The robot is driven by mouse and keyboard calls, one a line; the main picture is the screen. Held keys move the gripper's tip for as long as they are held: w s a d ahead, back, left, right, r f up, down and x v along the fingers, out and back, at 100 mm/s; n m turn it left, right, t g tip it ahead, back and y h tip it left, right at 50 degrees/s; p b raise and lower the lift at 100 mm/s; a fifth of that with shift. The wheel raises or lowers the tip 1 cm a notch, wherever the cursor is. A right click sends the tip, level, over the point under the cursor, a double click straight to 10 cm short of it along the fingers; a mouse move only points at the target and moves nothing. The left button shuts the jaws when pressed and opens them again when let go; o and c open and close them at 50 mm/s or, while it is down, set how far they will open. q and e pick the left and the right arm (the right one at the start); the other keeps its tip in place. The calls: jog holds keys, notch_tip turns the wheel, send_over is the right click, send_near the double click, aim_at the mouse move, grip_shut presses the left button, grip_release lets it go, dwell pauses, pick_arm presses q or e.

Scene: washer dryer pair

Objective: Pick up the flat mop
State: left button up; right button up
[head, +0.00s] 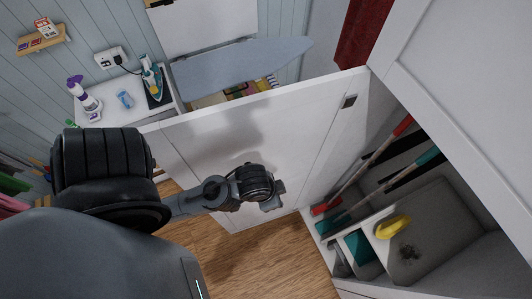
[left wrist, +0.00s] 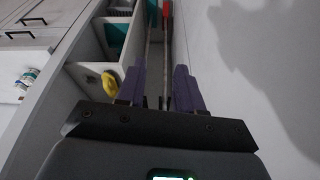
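Two long-handled cleaning tools lean in the open cabinet at the right of the head view. One has a red grip and a red lower end (head: 325,207); the other has a teal grip (head: 427,156) and a teal lower end. I cannot tell which is the flat mop. My left gripper (head: 279,194) is in front of a large white door panel, left of the tools. In the left wrist view its purple fingers (left wrist: 157,90) are apart. The poles (left wrist: 150,35) and a red part (left wrist: 167,12) show beyond the gap, with nothing visibly gripped. My right gripper is not visible.
The white door panel (head: 235,140) stands close beside my left gripper. An ironing board (head: 240,65) and an iron (head: 152,80) are farther back. Wooden floor (head: 265,265) is clear.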

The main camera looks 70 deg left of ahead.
pick_arm(q)
jog(key=o, duration=0.3)
jog(key=shift+s, duration=0.1)
jog(key=shift+o, duration=0.2)
jog(key=shift+a, duration=0.15)
